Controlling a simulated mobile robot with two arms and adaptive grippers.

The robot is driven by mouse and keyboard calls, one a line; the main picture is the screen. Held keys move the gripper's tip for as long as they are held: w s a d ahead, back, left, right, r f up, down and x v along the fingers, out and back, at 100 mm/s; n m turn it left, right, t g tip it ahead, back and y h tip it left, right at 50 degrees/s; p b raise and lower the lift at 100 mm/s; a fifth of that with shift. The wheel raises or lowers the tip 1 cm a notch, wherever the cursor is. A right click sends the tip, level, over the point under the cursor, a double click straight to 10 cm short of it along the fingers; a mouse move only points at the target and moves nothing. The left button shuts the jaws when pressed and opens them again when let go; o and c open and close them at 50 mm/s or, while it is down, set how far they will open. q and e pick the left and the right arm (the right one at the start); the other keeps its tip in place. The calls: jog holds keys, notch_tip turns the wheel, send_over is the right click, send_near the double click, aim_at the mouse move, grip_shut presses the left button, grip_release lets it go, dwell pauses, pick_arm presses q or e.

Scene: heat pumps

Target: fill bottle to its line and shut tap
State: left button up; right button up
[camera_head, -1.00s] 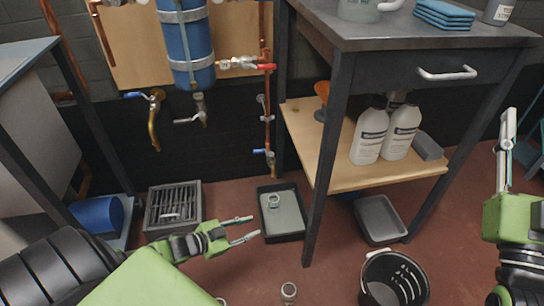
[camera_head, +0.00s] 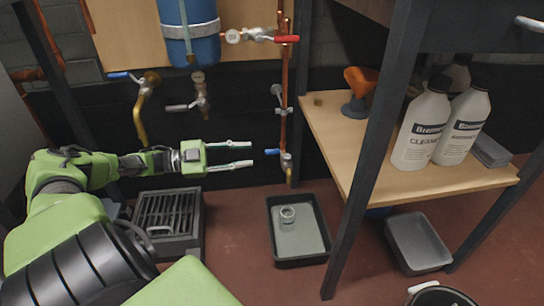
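A tap with a blue handle (camera_head: 284,156) sits low on the vertical copper pipe, its outlet pointing down over the dark tray (camera_head: 270,232). A small clear round-mouthed bottle (camera_head: 288,214) stands in the tray, seen from above; its line and water level cannot be made out. My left gripper (camera_head: 250,154) is open and empty, just left of the blue handle and apart from it, its fingers pointing right. I cannot tell whether water runs from the outlet.
Another blue-handled tap (camera_head: 125,75) and a red-handled valve (camera_head: 286,39) are on the pipework. The bench leg (camera_head: 362,165) and wooden shelf (camera_head: 330,130) with white bottles stand right. A grey tray (camera_head: 420,245) is beneath.

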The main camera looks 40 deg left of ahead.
aim_at(271, 152)
pick_arm(q)
jog(key=b+x, duration=0.3)
jog(key=x, duration=0.4)
jog(key=shift+w+d+f+b, duration=0.15)
jog(key=shift+w+b, duration=0.15)
jog(key=shift+w+d, duration=0.3)
jog(key=shift+w, duration=0.05)
grip_shut()
